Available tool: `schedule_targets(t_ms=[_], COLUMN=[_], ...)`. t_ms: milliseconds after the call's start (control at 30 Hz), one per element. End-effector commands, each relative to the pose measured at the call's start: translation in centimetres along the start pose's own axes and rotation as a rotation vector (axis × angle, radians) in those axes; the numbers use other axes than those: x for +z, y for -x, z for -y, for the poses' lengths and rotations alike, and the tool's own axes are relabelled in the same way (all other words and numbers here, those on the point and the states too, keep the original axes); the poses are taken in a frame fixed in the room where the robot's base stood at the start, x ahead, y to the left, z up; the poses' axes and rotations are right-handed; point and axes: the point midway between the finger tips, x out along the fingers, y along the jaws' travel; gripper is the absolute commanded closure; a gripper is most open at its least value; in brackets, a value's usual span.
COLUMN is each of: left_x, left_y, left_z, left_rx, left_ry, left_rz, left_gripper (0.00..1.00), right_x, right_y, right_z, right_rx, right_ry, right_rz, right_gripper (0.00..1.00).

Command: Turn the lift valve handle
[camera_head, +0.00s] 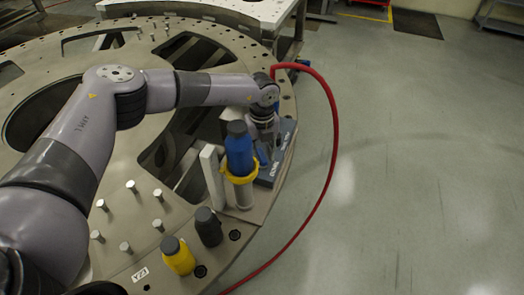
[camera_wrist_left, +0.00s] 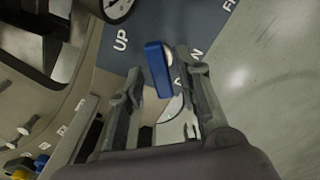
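The valve handle (camera_wrist_left: 157,68) is a blue lever on a dark blue-grey panel (camera_wrist_left: 118,62) lettered UP, with a partly hidden word ending in N. In the left wrist view my left gripper (camera_wrist_left: 160,64) is open, with one finger on each side of the handle. The right finger is close to it; I cannot tell whether it touches. In the head view the left gripper (camera_head: 264,132) points down at the panel (camera_head: 280,162) on the plate's right edge. The handle is mostly hidden there by the gripper and a blue-topped bottle. My right gripper is not in view.
The blue-topped bottle (camera_head: 239,152) stands in a yellow ring holder beside the panel. Black (camera_head: 208,227) and yellow (camera_head: 178,255) bottles stand nearer on the turret plate (camera_head: 120,205). A red hose (camera_head: 335,125) curves around the right. A gauge (camera_wrist_left: 118,8) adjoins the panel. Floor at right is clear.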

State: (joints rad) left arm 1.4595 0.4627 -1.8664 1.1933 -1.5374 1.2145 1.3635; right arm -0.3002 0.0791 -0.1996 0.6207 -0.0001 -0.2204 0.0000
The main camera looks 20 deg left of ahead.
Motion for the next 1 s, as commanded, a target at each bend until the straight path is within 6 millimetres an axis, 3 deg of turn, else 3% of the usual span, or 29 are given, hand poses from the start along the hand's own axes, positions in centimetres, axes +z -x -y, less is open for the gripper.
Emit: schedule_targets(t_ms=[433,1000], left_x=[0.0,0.0], left_y=[0.1,-0.2], left_z=[0.0,0.0], left_rx=[0.0,-0.001], left_ry=[0.0,-0.087], left_rz=[0.0,-0.001], left_gripper=[1.0,1.0], right_x=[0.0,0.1], right_y=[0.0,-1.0], right_z=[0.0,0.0], right_rx=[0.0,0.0], right_ry=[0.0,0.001], right_rz=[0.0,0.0], right_gripper=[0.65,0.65])
